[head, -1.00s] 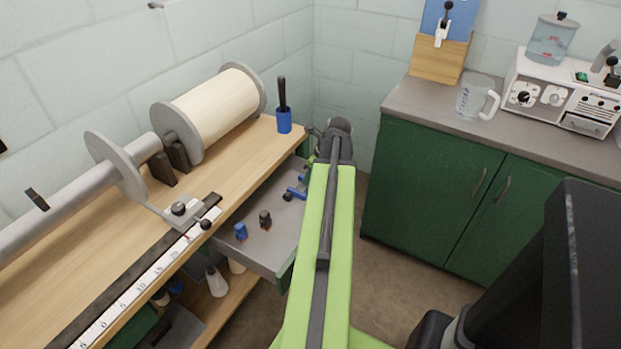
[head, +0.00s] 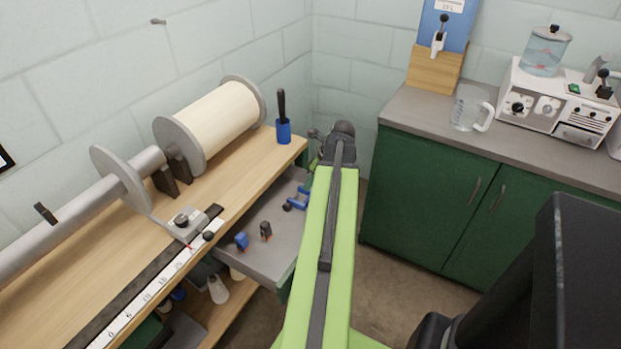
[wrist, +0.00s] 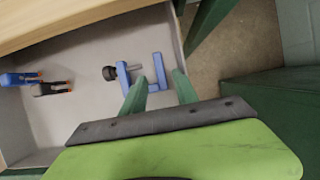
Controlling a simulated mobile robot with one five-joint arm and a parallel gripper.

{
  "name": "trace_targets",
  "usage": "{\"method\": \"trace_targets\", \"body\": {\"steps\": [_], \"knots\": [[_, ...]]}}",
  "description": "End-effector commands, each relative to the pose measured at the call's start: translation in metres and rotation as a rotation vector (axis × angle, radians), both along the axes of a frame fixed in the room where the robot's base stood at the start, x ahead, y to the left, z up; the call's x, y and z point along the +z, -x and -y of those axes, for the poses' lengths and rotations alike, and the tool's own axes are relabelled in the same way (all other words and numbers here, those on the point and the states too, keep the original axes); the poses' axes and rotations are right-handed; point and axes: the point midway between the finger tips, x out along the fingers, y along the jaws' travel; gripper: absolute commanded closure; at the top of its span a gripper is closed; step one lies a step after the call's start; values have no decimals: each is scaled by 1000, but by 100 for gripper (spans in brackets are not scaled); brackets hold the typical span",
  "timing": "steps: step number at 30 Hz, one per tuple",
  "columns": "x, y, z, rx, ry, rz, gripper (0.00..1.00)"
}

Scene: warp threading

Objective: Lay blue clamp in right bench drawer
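The blue clamp (head: 297,200) lies on the floor of the open grey bench drawer (head: 262,258), near its far end. It also shows in the wrist view (wrist: 159,70), with a dark round knob at its left. In the wrist view my gripper (wrist: 157,84) is open, its two green fingers apart and nothing held between them. The fingertips are over the drawer, close to the clamp's near side; whether they touch it I cannot tell.
A small blue item (head: 242,241) and a dark one (head: 265,230) with orange tips lie in the drawer's left part. The wooden bench top (head: 235,190) overhangs the drawer. A green cabinet (head: 430,190) stands to the right, with bare floor between.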

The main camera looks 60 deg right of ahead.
Motion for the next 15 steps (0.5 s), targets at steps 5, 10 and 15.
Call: {"method": "trace_targets", "body": {"steps": [5,10,15], "knots": [[52,17,-1,-1,0,0,64],[75,28,-1,1,-1,0,64],[76,31,-1,2,0,0,64]]}}
